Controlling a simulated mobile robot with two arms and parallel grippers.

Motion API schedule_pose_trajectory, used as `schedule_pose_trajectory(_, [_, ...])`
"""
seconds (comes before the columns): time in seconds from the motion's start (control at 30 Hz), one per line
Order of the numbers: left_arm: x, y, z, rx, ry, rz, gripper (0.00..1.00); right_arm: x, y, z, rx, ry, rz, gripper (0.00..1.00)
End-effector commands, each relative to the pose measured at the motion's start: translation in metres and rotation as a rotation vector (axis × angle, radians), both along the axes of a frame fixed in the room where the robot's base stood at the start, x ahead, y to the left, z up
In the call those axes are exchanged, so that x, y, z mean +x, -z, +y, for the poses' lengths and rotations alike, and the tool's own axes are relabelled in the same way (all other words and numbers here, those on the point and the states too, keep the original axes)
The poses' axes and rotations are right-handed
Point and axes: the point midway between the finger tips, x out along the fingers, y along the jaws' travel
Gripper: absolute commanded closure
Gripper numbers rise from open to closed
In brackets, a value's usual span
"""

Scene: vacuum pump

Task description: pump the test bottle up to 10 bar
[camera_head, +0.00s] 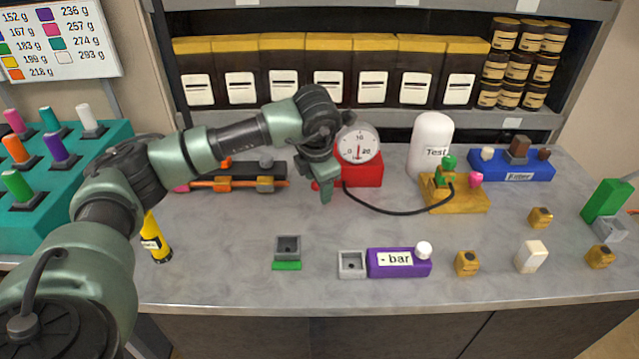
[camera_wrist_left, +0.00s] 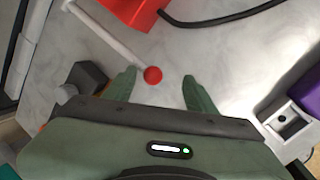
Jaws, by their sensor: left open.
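The red pump base (camera_head: 362,175) carries a round white gauge (camera_head: 358,143); I cannot read its needle exactly. The white test bottle (camera_head: 431,140) stands upright behind a yellow base (camera_head: 458,198) with a green valve (camera_head: 446,172). A black hose (camera_head: 395,210) joins pump and valve. A purple box (camera_head: 398,264) reads "- bar". My right gripper is out of view.
A blue rack (camera_head: 511,168) stands back right. Grey sockets (camera_head: 287,247) (camera_head: 351,265), yellow blocks (camera_head: 467,263) and a white block (camera_head: 531,257) lie in front. A yellow cylinder (camera_head: 157,240) and a teal peg rack (camera_head: 60,215) are left. Shelves close off the back.

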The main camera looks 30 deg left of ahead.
Motion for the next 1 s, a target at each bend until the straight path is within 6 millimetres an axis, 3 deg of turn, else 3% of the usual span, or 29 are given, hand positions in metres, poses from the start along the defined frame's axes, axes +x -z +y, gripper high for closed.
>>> schedule_pose_trajectory(0.03, [-0.005,0.002,0.001,0.004,-0.004,0.015,0.45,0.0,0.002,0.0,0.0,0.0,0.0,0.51])
schedule_pose_trajectory(0.3, [-0.019,-0.048,-0.012,0.003,0.005,-0.003,0.45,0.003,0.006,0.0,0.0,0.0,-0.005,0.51])
schedule_pose_trajectory(0.5, [-0.026,-0.071,-0.018,0.001,0.006,-0.009,0.45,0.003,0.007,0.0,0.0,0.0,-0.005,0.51])
schedule_pose_trajectory(1.0, [-0.028,-0.079,-0.019,0.0,0.006,-0.011,0.45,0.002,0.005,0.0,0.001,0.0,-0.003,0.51])
